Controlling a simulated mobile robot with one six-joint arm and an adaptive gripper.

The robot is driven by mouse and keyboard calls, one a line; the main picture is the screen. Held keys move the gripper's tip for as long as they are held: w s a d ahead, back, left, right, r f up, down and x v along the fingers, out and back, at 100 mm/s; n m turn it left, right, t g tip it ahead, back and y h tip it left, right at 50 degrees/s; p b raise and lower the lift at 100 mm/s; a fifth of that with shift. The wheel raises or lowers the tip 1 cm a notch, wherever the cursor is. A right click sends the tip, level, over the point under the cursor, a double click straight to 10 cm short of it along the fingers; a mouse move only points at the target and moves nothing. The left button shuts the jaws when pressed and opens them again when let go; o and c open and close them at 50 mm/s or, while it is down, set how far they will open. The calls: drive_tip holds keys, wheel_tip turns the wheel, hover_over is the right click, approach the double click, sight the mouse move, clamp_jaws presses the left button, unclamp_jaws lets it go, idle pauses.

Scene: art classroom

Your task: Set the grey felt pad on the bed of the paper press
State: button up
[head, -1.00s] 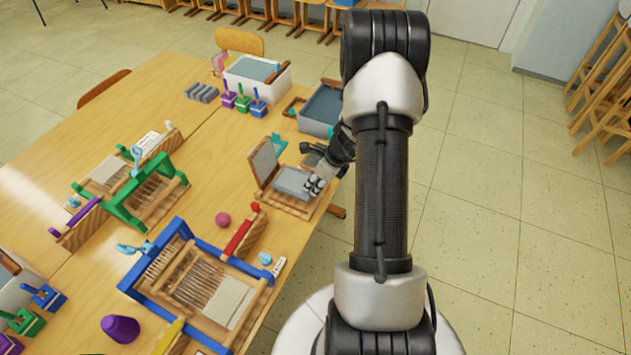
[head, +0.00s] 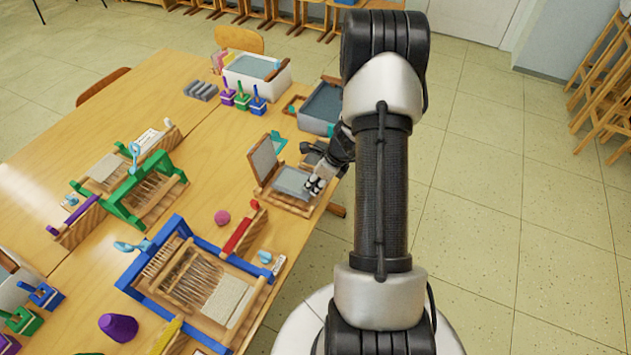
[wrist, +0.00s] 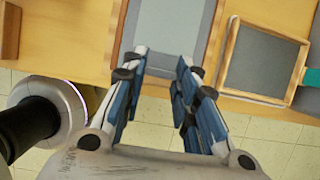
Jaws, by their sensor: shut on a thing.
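The grey felt pad (head: 293,182) is a flat light grey rectangle over the bed of the paper press (head: 286,203), a wooden press with its grey-faced lid (head: 264,159) standing up at the left. My gripper (head: 314,184) is at the pad's right edge and is shut on it. In the wrist view the pad (wrist: 171,25) runs between the fingertips of my gripper (wrist: 159,66), inside a darker grey border. The fingers hide part of its near end. I cannot tell whether its underside touches the bed.
A wood-framed grey screen (wrist: 264,62) lies close beside the press. A grey tub (head: 322,108) stands behind it. A blue loom (head: 176,229) with a red bar (head: 241,231) and a pink ball (head: 222,218) are in front. The table edge is just right of the press.

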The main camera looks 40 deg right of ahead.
drive_tip(key=shift+f, duration=0.1)
idle(0.3)
drive_tip(key=shift+f+b, duration=0.7)
drive_tip(key=shift+b, duration=0.05)
drive_tip(key=shift+f+b, duration=0.5)
drive_tip(key=shift+f, duration=0.15)
idle(0.7)
idle(0.3)
drive_tip(key=o, duration=1)
drive_tip(key=shift+c, duration=0.2)
drive_tip(key=shift+r, duration=0.15)
drive_tip(key=v, duration=1.1)
drive_tip(key=shift+s+r, duration=0.2)
drive_tip(key=shift+r, duration=0.2)
